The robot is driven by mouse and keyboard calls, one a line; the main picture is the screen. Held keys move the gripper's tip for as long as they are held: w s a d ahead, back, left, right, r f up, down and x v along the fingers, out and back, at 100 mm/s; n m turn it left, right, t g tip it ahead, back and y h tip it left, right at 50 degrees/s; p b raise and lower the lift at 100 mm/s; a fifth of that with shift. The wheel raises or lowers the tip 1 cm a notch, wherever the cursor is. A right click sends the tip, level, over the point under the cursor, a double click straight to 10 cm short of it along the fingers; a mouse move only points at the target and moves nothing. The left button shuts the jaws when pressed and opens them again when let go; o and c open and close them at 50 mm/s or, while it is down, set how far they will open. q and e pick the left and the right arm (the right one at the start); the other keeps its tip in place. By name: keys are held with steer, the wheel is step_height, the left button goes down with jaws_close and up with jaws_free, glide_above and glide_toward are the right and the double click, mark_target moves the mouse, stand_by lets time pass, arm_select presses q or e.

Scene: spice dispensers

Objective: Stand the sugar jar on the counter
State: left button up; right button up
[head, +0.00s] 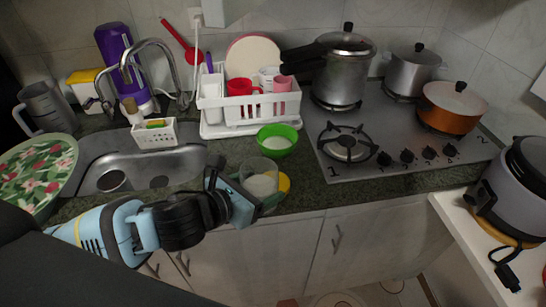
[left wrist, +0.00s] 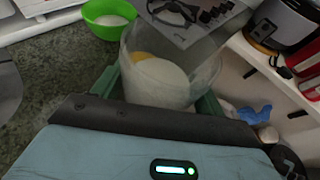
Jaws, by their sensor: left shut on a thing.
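The sugar jar (head: 259,181) is a clear container with white sugar in its lower part. It is roughly upright at the counter's front edge, and it also shows in the left wrist view (left wrist: 160,82). My left gripper (head: 266,199) is shut on the jar, with its green fingers on either side in the left wrist view (left wrist: 160,95). The dark stone counter (head: 310,190) lies behind and beside the jar. I cannot tell whether the jar's base touches it. A yellow round part (head: 284,182) shows just behind the jar. My right gripper is not in view.
A green bowl (head: 291,143) with white contents stands just behind the jar. Behind it is a white dish rack (head: 222,130). The sink (head: 190,163) is left, the gas stove (head: 375,165) right. A small strip of counter right of the jar is clear.

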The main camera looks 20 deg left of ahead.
arm_select(q)
steer(key=shift+w+d+r, duration=0.15)
steer(key=shift+w+d, duration=0.15)
steer(key=shift+w, duration=0.1)
steer(key=shift+a, duration=0.25)
steer(key=w+a, duration=0.3)
steer(key=w+a+f, duration=0.1)
steer(key=w+a, duration=0.2)
steer(key=w, duration=0.1)
steer(key=w+a, duration=0.4)
steer(key=shift+w+f, duration=0.1)
steer(key=shift+f, duration=0.05)
steer(key=shift+w+a+f, duration=0.15)
steer(key=shift+w+a, duration=0.1)
steer(key=shift+a, duration=0.05)
step_height(320, 180, down, 3)
steer(key=shift+f, duration=0.1)
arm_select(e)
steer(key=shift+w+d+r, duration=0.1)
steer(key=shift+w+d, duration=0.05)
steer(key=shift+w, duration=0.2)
arm_select(q)
steer(key=shift+f, duration=0.15)
steer(key=o, duration=1.4)
steer(key=shift+s+f, duration=0.1)
steer(key=shift+f, duration=0.05)
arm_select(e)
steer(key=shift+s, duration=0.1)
